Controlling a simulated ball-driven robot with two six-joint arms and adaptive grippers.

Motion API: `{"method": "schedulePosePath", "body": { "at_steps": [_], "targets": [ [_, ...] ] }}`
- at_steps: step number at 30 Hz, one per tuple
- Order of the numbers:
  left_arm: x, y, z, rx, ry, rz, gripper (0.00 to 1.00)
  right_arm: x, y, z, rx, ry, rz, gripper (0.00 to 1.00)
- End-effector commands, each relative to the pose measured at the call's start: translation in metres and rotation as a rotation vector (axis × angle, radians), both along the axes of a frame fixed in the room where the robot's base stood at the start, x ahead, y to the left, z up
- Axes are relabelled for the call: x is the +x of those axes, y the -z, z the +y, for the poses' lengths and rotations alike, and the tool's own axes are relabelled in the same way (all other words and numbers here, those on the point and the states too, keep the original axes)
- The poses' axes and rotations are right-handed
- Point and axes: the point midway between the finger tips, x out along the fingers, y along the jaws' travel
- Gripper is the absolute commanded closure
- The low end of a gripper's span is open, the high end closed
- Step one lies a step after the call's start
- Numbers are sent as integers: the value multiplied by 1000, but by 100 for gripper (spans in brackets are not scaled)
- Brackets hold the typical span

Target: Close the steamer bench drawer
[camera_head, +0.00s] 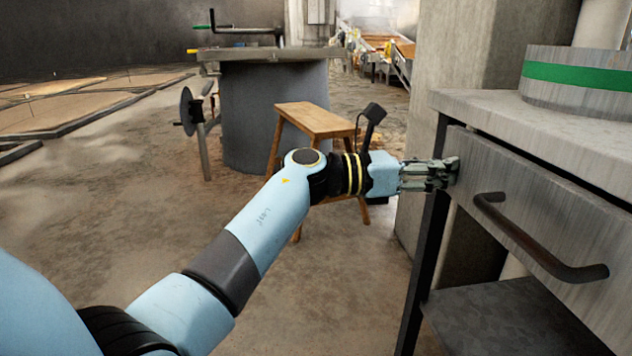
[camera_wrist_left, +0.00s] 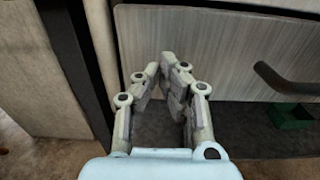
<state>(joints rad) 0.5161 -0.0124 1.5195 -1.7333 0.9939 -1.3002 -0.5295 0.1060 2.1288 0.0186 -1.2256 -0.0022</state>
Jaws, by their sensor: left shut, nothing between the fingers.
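The steamer bench drawer (camera_head: 545,225) has a grey brushed front and a dark bar handle (camera_head: 540,240). It sits under the grey bench top (camera_head: 560,130) at the right of the head view. The drawer front (camera_wrist_left: 225,50) and its handle (camera_wrist_left: 285,82) also show in the left wrist view. My left gripper (camera_head: 452,172) is shut and empty. Its fingertips are at the left end of the drawer front, left of the handle, and appear to touch it or nearly so. A dark gap shows between bench top and drawer front. My right gripper is not in view.
A dark bench leg (camera_head: 425,260) and a lower shelf (camera_head: 515,320) stand below the drawer. A round vessel with a green band (camera_head: 578,76) stands on the bench. A wooden stool (camera_head: 315,120) is behind my arm. A concrete pillar (camera_head: 455,50) rises behind the bench.

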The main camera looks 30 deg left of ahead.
Motion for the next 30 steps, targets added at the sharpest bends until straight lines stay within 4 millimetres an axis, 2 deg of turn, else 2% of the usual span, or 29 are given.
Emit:
{"method": "schedulePosePath", "body": {
  "at_steps": [3,6,12,25,30],
  "targets": [
    [12,1,-18,-3,1,1,100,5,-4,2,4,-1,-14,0],
    [18,1,-28,-2,0,1,100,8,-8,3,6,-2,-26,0],
    [24,0,-36,0,-1,0,100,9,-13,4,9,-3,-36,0],
    [25,-1,-35,-2,-3,-3,100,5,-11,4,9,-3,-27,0],
    [25,0,-17,1,-5,-2,100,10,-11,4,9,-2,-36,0]
  ]
}}
